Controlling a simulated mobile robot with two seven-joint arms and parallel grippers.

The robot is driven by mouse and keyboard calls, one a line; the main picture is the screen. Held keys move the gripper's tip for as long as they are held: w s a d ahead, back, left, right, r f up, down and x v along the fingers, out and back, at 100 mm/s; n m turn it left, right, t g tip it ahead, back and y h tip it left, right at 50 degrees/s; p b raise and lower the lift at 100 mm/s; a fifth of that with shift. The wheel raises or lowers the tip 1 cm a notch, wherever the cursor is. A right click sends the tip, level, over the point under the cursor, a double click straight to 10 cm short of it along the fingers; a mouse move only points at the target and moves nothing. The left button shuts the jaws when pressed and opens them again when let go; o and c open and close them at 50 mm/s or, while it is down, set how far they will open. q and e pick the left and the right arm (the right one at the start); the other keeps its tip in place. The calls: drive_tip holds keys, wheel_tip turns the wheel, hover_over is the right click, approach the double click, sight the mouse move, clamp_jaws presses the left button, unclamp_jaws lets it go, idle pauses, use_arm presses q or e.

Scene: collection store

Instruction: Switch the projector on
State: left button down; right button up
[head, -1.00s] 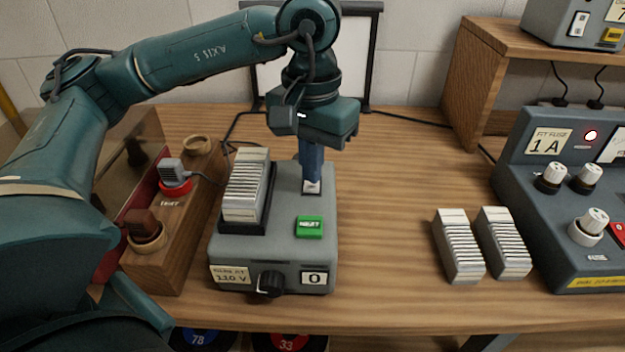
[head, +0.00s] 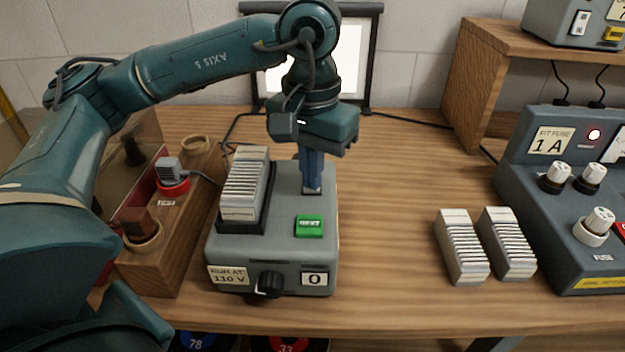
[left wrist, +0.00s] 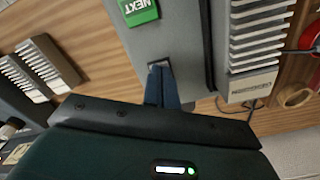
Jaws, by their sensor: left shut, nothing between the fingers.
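The projector (head: 270,255) is a grey box on the wooden bench, with a slide tray (head: 244,190), a green NEXT button (head: 309,226), a black front knob (head: 268,284) and a counter reading 0. Its label reads "RUN AT 110 V". My left gripper (head: 312,186) is shut and empty, pointing down with its blue fingertips at a small switch plate on the projector's rear right top. The fingers largely hide the switch. In the left wrist view, the fingertips (left wrist: 161,80) are at that plate; I cannot tell the switch position. My right gripper is out of view.
A bright white screen (head: 352,62) stands behind my gripper. A wooden socket box (head: 180,240) with plugs is left of the projector. Two slide stacks (head: 462,247) lie right, before a grey fuse panel (head: 545,210) with a lit lamp. Bench between is clear.

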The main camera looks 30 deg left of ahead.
use_arm(q)
drive_tip(key=shift+f, duration=0.1)
drive_tip(key=shift+r+p, duration=2.2)
drive_tip(key=shift+r, duration=1.35)
drive_tip(key=shift+f, duration=0.1)
